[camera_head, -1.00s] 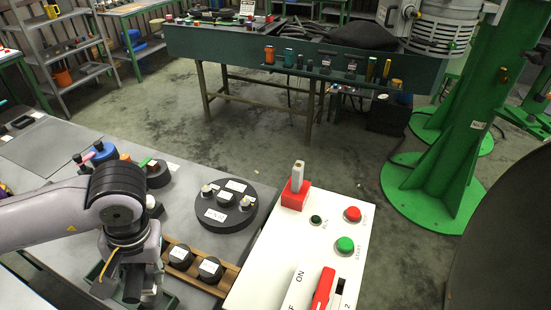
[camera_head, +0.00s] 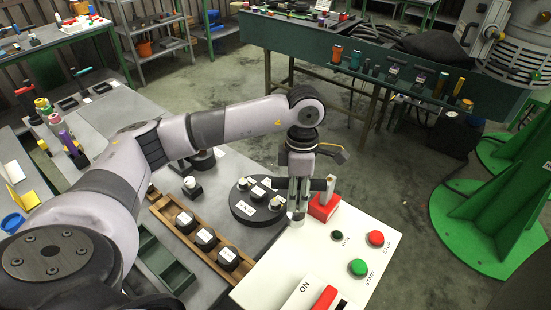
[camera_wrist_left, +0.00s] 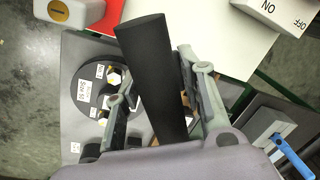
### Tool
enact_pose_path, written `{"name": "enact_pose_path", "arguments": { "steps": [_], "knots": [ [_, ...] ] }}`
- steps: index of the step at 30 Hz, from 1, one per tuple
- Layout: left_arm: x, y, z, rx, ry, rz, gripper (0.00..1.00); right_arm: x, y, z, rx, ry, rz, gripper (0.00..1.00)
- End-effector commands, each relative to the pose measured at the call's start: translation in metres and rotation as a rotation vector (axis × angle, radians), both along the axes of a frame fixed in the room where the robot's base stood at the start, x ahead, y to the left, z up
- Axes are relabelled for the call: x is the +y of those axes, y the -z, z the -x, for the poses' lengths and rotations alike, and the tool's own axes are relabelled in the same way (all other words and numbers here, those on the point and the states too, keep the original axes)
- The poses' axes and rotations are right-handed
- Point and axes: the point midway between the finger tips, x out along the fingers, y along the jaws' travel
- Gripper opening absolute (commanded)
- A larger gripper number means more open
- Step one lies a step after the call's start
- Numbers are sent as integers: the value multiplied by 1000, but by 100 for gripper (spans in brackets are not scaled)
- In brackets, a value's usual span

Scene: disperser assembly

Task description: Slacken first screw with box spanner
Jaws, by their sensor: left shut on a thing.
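My left gripper (camera_head: 298,205) is shut on a long black bar (camera_wrist_left: 150,60), seemingly the box spanner's handle. It is low at the right side of the black round disc (camera_head: 262,217), by the edge of the white panel. In the left wrist view the bar sticks out beyond both fingers (camera_wrist_left: 158,70). The disc carries white labels and pale screws, one at its back left (camera_head: 243,184) and one at its right (camera_head: 275,203), close to the gripper. Whether the tool touches a screw cannot be told. My right gripper is not in view.
The white control panel (camera_head: 310,255) has a red STOP button (camera_head: 375,238), a green START button (camera_head: 358,267) and a red block (camera_head: 324,207) close to the gripper. A wooden rack (camera_head: 214,232) with black labelled pieces and a green tray (camera_head: 165,262) lie left of the disc.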

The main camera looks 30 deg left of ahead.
Motion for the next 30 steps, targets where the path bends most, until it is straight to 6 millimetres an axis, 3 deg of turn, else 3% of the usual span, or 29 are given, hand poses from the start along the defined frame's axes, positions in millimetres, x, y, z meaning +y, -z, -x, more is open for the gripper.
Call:
{"name": "enact_pose_path", "arguments": {
  "steps": [12,18,24,30],
  "knots": [
    [62,-2,-40,-17,-1282,-44,0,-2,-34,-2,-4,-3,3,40],
    [88,2,-48,-11,-1714,-64,0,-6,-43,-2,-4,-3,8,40],
    [100,6,-51,-6,-1892,-75,0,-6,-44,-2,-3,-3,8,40],
    [101,22,-51,-11,-1786,-74,0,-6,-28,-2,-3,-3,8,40]
  ]
}}
